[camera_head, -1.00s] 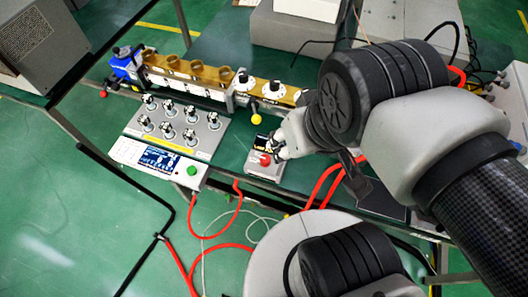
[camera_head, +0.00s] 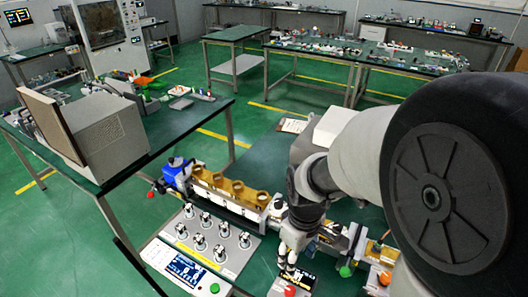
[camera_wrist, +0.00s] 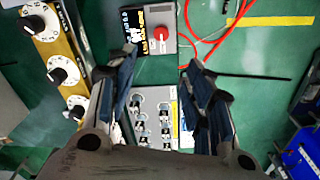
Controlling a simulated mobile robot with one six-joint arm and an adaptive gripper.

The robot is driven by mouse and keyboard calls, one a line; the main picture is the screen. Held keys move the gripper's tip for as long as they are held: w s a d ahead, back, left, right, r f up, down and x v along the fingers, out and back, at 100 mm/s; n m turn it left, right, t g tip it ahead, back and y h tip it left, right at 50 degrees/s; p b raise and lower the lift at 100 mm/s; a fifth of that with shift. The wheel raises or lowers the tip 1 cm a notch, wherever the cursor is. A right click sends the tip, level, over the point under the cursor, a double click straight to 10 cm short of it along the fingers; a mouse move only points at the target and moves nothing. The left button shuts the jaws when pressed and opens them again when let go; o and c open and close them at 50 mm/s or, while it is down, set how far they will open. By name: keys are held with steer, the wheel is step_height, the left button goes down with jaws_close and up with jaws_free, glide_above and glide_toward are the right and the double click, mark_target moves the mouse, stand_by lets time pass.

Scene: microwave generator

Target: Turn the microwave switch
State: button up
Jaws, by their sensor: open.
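A small grey box with a black display and a red knob is at the bottom of the head view; its red knob (camera_head: 290,290) sits low in the frame. In the wrist view the box (camera_wrist: 170,14) is at the top centre, with the red knob (camera_wrist: 161,33) beside the lit display (camera_wrist: 134,24). My gripper (camera_wrist: 158,60) is open and empty, its two fingers spread apart, with the knob showing beyond the fingertips and between them. In the head view my gripper (camera_head: 288,262) is close above the box and partly hides it. Touch cannot be told.
A grey panel with several knobs (camera_head: 212,238) and a screen unit (camera_head: 178,262) stand left of the box. A brass waveguide (camera_head: 232,188) runs behind. White dials (camera_wrist: 58,76) line the wrist view's left side. Red cables (camera_wrist: 205,45) lie near the box.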

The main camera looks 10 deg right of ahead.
mark_target(290, 290)
steer(key=shift+n, duration=0.3)
steer(key=f+b, duration=0.2)
steer(key=f, duration=0.4)
steer(key=f+b, duration=0.2)
steer(key=f, duration=0.5)
steer(key=f+b, duration=0.1)
steer(key=f, duration=0.5)
steer(key=shift+w+f+b, duration=0.15)
steer(key=shift+w+b, duration=0.1)
steer(key=shift+b, duration=0.15)
steer(key=shift+c, duration=0.2)
steer(key=c, duration=1)
